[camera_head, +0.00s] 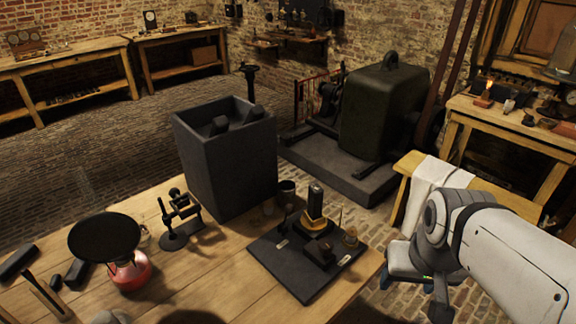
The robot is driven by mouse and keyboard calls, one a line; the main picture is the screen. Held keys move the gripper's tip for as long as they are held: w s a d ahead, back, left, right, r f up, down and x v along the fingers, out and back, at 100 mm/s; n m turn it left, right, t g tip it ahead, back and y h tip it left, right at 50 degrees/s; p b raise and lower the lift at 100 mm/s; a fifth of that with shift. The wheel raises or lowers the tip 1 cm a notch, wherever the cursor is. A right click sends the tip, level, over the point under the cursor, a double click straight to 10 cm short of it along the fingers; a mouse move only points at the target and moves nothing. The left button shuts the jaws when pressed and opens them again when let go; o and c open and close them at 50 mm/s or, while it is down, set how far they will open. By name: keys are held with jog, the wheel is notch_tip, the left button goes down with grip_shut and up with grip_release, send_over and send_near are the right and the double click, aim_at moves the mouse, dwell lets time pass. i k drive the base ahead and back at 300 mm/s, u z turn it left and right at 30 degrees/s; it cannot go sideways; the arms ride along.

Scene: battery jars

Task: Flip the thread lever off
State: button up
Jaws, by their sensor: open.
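A dark base board (290,282) lies on the wooden table and carries small instruments. On it stands an upright black piece (315,199) with a brass-coloured collar at its foot, a low dark block (318,252), and a small brass-coloured round part (350,238). I cannot tell which of these is the thread lever, or its position. My gripper (440,308) hangs at the right, beyond the table's right edge and apart from the board. It is open, its fingers only partly visible, and nothing shows in it.
A tall dark grey open box (228,160) stands behind the board. A black stand (175,236) and a red burner (132,272) with a black round top are to its left. A hammer (45,295) lies at far left. A bench with a white cloth (430,185) stands behind my arm.

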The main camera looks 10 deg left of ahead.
aim_at(289, 207)
jog(key=u, duration=1.1)
jog(key=k, duration=1.15)
jog(key=z, duration=0.45)
jog(key=i, duration=1.5)
jog(key=z, duration=0.05)
